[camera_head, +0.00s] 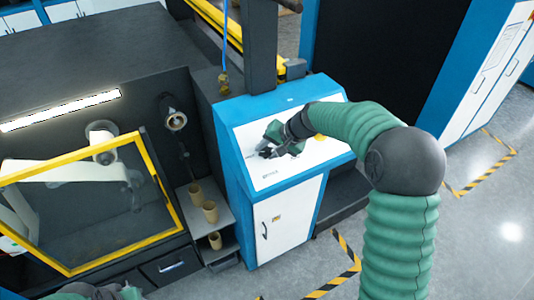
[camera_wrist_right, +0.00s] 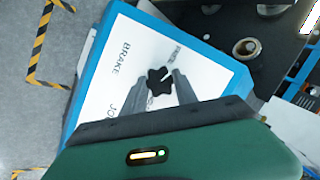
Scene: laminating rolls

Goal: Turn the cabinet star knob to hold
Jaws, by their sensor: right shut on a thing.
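The black star knob (camera_wrist_right: 158,81) sits on the white sloping panel (camera_wrist_right: 112,72) of the blue cabinet (camera_head: 241,188). A white mark on the knob points toward the upper right in the right wrist view. My right gripper (camera_wrist_right: 166,84) is shut on the knob, with one grey finger on each side of it. In the head view, my right gripper (camera_head: 267,152) is at the left part of the panel and largely hides the knob. The word BRAKE shows on the panel; other lettering is small or partly covered. Only a bit of my left arm shows at the bottom left.
A dark machine with a yellow-framed guard (camera_head: 167,187) stands left of the cabinet. Brown cardboard cores (camera_head: 210,211) stand on shelves between them. A dark post (camera_head: 259,50) rises behind the panel. The grey floor (camera_head: 480,240) at right is clear.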

